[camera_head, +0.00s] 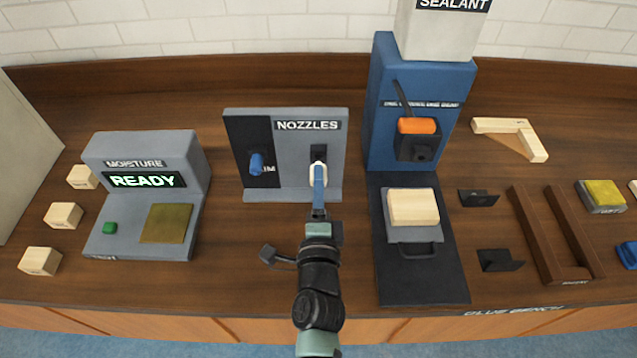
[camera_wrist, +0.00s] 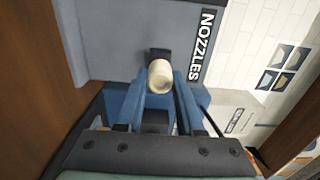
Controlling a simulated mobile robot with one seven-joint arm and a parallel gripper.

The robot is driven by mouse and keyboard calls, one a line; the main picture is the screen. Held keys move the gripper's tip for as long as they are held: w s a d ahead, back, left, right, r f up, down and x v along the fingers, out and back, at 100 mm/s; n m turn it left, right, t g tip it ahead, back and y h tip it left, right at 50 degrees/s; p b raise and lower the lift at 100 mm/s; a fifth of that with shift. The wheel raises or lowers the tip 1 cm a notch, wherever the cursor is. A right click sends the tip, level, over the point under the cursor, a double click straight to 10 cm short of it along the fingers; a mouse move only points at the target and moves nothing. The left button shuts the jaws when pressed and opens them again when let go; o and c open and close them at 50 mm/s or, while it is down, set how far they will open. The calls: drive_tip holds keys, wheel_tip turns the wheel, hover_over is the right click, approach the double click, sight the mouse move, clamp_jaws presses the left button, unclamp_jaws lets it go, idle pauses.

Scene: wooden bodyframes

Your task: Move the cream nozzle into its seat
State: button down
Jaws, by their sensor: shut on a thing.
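The cream nozzle (camera_head: 318,167) is at the right side of the grey panel marked NOZZLES (camera_head: 296,158), in front of a small dark holder. In the wrist view the nozzle (camera_wrist: 160,76) shows as a cream cylinder between two blue fingers. My gripper (camera_head: 319,178) is shut on it. I cannot tell whether the nozzle still touches the holder. A blue nozzle (camera_head: 257,163) sits on the panel's black left part. The blue sealant dispenser (camera_head: 383,120) stands to the right, with an orange-handled lever (camera_head: 417,126) above a black block (camera_head: 421,154).
A wooden block (camera_head: 412,207) lies on a grey tray on the black base (camera_head: 430,286) before the dispenser. The moisture tester (camera_head: 199,170), showing READY, stands left with several wood blocks. Brackets (camera_head: 478,198) and a brown frame (camera_head: 522,222) are right. Bench between tester and panel is clear.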

drive_tip(key=shift+w, duration=1.35)
drive_tip(key=shift+c, duration=2.3)
unclamp_jaws()
drive_tip(key=shift+s, duration=0.1)
drive_tip(key=s+b, duration=0.2)
drive_tip(key=s, duration=1)
drive_tip(key=shift+s+b, duration=0.4)
drive_tip(key=shift+r, duration=0.1)
